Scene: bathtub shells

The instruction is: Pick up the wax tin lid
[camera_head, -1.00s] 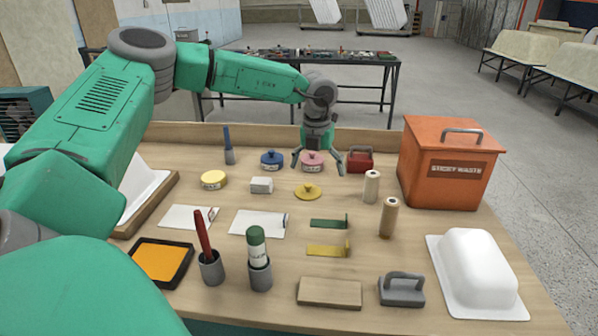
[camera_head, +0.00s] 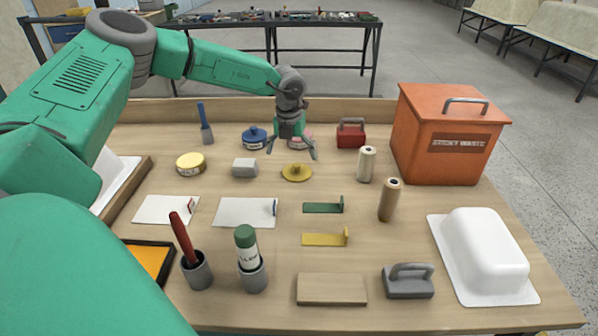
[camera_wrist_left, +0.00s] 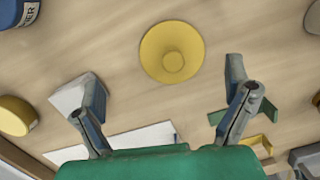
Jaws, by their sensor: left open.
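The wax tin lid appears to be the yellow round disc with a knob (camera_head: 297,173), lying flat on the table; in the left wrist view it shows from above (camera_wrist_left: 172,52). My left gripper (camera_head: 291,154) points down, open and empty, just behind and above the lid in the head view. In the left wrist view its fingers (camera_wrist_left: 163,76) are spread wide, with the lid ahead of the gap between them and apart from both. A yellow tin (camera_head: 190,164) stands to the left. My right gripper does not show.
A grey-white block (camera_head: 245,168) lies left of the lid. A blue tin (camera_head: 254,138) and a partly hidden pink tin (camera_head: 302,141) stand behind.

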